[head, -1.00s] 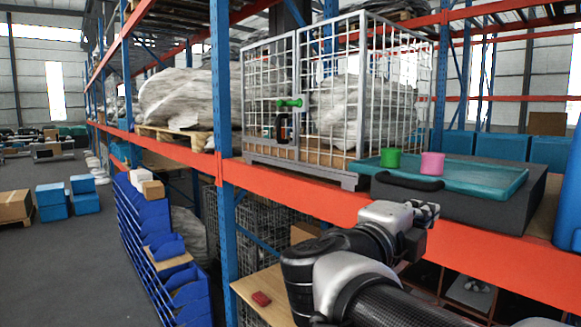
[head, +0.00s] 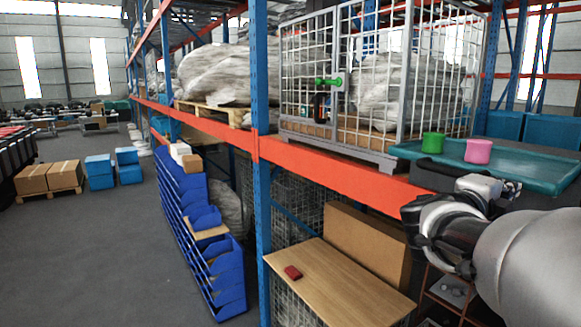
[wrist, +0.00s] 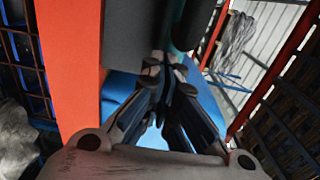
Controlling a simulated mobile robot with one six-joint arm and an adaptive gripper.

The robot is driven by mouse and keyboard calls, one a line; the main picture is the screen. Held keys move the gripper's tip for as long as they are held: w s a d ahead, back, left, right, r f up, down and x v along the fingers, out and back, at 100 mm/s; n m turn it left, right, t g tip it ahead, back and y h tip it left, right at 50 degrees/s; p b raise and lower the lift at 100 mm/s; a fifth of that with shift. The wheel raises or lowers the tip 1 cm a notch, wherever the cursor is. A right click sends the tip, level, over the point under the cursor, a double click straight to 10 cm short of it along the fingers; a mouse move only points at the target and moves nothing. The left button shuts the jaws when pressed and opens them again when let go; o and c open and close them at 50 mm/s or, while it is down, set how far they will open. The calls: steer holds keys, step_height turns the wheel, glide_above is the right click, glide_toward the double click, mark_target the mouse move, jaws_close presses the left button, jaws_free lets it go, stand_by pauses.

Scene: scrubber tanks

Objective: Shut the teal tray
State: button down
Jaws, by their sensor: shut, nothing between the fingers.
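The teal tray (head: 545,178) lies on the orange-beamed rack shelf at the right, to the right of the wire cage. In the wrist view, the fingers of my gripper (wrist: 168,62) are together and empty, beside a dark grey block and a dark teal edge.
The wire cage (head: 400,90) stands left of the tray. Blue bins (head: 195,220) stand at left; the floor beyond is open.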

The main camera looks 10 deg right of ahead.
mark_target(524, 172)
steer(key=shift+d, duration=0.15)
steer(key=x, duration=1.2)
steer(key=shift+w+d, duration=0.2)
steer(key=shift+d, duration=0.05)
steer(key=shift+r, duration=0.1)
steer(key=shift+a, duration=0.1)
